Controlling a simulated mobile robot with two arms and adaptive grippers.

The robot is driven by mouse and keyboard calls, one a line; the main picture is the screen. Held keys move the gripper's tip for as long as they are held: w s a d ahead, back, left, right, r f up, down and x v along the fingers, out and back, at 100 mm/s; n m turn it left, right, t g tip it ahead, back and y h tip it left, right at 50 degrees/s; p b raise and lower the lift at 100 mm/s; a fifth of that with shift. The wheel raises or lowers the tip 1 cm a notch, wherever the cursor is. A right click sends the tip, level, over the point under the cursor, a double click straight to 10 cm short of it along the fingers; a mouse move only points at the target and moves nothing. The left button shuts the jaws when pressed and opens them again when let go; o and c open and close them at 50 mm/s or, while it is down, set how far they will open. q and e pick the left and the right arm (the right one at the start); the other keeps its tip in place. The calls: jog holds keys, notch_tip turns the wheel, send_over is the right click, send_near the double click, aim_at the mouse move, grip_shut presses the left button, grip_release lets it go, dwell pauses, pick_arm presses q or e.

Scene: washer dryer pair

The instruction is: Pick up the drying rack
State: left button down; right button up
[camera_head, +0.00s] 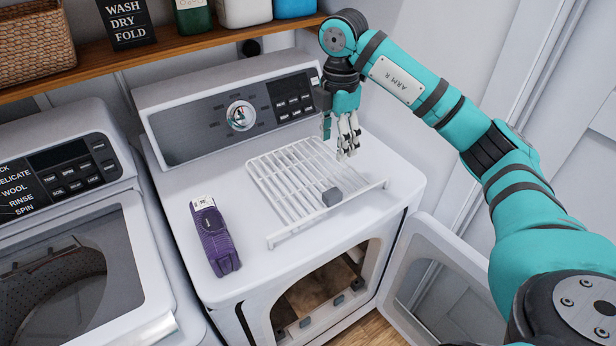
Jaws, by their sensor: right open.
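The drying rack (290,177) is a white slatted rack lying flat on top of the white dryer (190,275). My right gripper (346,150) is above the rack's far right side, fingers pointing down, open and empty. The fingers appear apart from the rack, though the exact height above it is hard to tell. My left gripper is not in view.
The dryer's door (440,280) hangs open at lower right. A washer (90,230) stands at left. A wooden shelf (180,50) with a basket (33,42), sign and bottles runs above.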

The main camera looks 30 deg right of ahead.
jog(key=p, duration=0.3)
send_over(332, 192)
notch_tip(332, 192, down, 10)
jog(key=shift+w+r, duration=0.1)
jog(key=shift+r, duration=0.05)
jog(key=shift+f, duration=0.25)
jog(key=f, duration=0.1)
jog(key=f+p, duration=0.2)
jog(key=shift+s+f, duration=0.3)
jog(key=shift+f, duration=0.55)
jog(key=shift+w, duration=0.1)
jog(key=c, duration=1.1)
